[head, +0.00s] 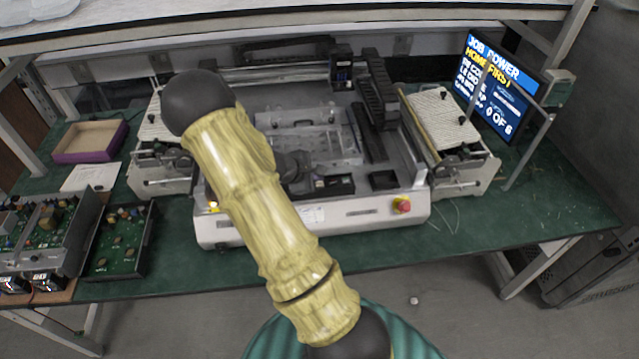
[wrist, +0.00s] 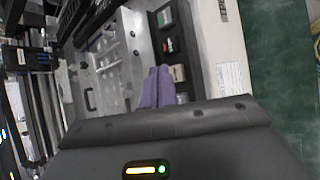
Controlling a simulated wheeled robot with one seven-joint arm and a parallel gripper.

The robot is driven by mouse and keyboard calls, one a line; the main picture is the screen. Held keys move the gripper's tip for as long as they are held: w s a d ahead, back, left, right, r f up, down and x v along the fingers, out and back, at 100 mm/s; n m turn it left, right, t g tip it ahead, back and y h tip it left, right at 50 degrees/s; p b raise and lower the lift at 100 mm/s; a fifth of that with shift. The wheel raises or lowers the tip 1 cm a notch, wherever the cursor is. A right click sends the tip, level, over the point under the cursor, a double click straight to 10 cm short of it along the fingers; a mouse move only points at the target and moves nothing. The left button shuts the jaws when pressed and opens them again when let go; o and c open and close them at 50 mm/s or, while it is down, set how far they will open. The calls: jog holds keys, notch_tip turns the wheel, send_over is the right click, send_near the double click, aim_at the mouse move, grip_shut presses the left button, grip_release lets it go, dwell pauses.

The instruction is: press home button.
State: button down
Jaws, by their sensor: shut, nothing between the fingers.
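The white machine (head: 330,213) stands on the green bench, with a red round button on a yellow base (head: 402,205) at the right of its front face. A small yellow light or button (head: 213,207) shows at the left of that face, beside my arm. I cannot tell which control is the home button. My gripper (wrist: 158,72) is shut and empty, its purple fingers pointing over the machine's bed beside a dark tray. I cannot tell whether the fingertips touch anything. In the head view my arm hides part of the machine's front and left.
A monitor (head: 500,83) at the right reads "JOB POWER", "HOME FIRST" and "0 OF 6". Open circuit units (head: 120,240) lie at the left, with a purple-sided box (head: 90,141) behind them. The green bench (head: 545,195) is clear at the front right.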

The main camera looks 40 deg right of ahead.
jog(key=shift+f, duration=0.1)
dwell(0.6)
jog(key=shift+f+b, duration=0.3)
jog(key=shift+b, duration=0.3)
jog(key=shift+s, duration=0.15)
jog(key=shift+f+b, duration=0.4)
jog(key=shift+b, duration=0.35)
jog(key=shift+r, duration=0.1)
dwell(0.5)
jog(key=shift+r+p, duration=0.5)
jog(key=shift+r, duration=0.25)
